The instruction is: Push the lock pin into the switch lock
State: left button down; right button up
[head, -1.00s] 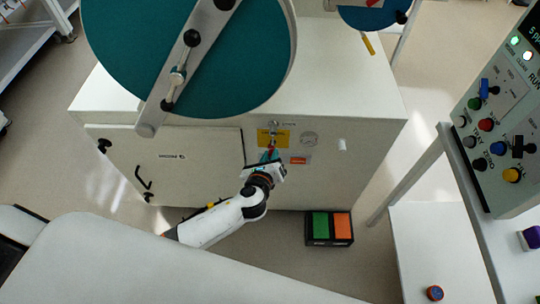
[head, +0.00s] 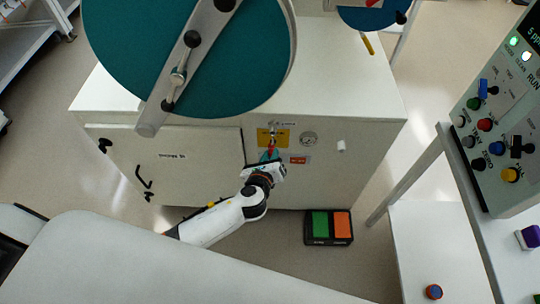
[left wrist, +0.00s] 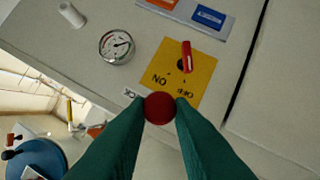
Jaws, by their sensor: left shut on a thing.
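My left gripper (head: 268,157) is at the front of the white cabinet, just below the yellow switch plate (head: 281,138) in the head view. In the left wrist view its teal fingers (left wrist: 160,110) are shut on a round red knob (left wrist: 160,106), which I take to be the lock pin's head. The pin's shaft is hidden behind the knob. The yellow plate (left wrist: 202,77) bears ON and OFF marks and a red switch handle (left wrist: 187,57). A partly covered lock label (left wrist: 131,94) is beside the knob. I cannot tell how deep the pin sits. My right gripper is not in view.
A round gauge (left wrist: 116,47) and a white stub (left wrist: 72,15) are on the same panel. A large teal wheel (head: 235,80) with a crank bar overhangs the cabinet. A green and orange pedal box (head: 329,228) lies on the floor. A control console (head: 500,130) stands at right.

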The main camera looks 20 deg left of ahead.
pick_arm(q)
jog(key=shift+w+a, duration=0.2)
jog(key=shift+w, duration=0.55)
jog(key=shift+w+a, duration=0.25)
jog(key=shift+w, duration=0.55)
jog(key=shift+w+a, duration=0.2)
jog(key=shift+w, duration=0.55)
jog(key=c, duration=1.2)
grip_release()
jog(key=v, duration=1.2)
jog(key=shift+f, duration=0.1)
